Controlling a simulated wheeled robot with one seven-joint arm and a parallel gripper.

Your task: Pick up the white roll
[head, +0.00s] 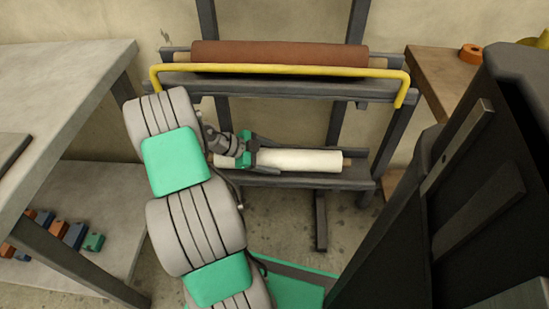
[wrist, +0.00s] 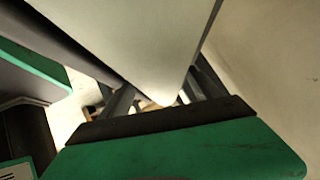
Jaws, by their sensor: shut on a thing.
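The white roll (head: 298,161) lies lengthwise along the lower shelf of a dark metal rack, with a brown core end showing at its right. My gripper (head: 247,152) is at the left part of the roll, its green fingers around it. The gripper is shut on the roll. In the wrist view the roll's pale surface (wrist: 140,40) fills the upper middle, close against the dark pad of a green finger (wrist: 190,150). Whether the roll is clear of the shelf, I cannot tell.
A brown roll (head: 280,55) rests on the upper shelf behind a yellow bar (head: 290,71). A grey table (head: 60,85) stands at left, with several small blocks on its lower shelf. A wooden table (head: 440,75) with an orange ring (head: 471,53) is at right.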

